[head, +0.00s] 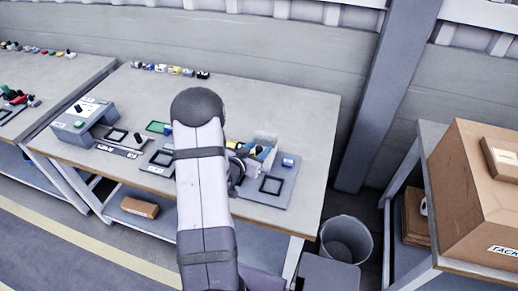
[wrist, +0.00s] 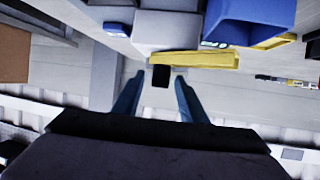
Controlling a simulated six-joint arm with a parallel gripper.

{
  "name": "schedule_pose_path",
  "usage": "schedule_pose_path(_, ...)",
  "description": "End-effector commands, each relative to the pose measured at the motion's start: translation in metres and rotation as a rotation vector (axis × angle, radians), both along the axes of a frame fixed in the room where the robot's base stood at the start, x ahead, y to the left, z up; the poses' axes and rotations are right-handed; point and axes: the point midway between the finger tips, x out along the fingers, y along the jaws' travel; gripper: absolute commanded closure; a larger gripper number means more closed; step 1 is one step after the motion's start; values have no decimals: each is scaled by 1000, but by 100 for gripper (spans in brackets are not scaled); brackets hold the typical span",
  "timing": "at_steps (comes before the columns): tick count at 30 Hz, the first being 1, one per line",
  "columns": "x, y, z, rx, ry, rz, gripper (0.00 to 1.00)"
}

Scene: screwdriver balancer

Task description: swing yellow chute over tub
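The yellow chute (wrist: 195,60) shows in the wrist view as a long yellow bar just beyond my fingertips, beside a pale grey block (wrist: 168,30). A blue tub-like bin (wrist: 250,18) is at its upper right, with another yellow edge along it. My gripper (wrist: 160,82) is open, its two bluish fingers apart. A small black piece (wrist: 160,76) shows between the fingertips, with gaps on both sides; I cannot tell its depth. In the head view my arm hides part of the workspace; a small yellow part (head: 232,145) and a blue sloped part (head: 263,154) show right of it.
The table (head: 270,100) holds a grey raised stand (head: 72,122) at left and dark square frames, one (head: 271,186) right of my arm. Small coloured items (head: 170,69) line the back edge. A grey bin (head: 346,240) stands on the floor at right. The table's back middle is clear.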

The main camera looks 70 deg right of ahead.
Motion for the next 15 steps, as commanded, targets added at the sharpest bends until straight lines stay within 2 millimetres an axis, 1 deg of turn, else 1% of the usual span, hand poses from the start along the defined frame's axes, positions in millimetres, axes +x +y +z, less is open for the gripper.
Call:
schedule_pose_path(10,8,39,15,-1,-1,4,62)
schedule_pose_path(15,11,54,22,-1,-1,2,62)
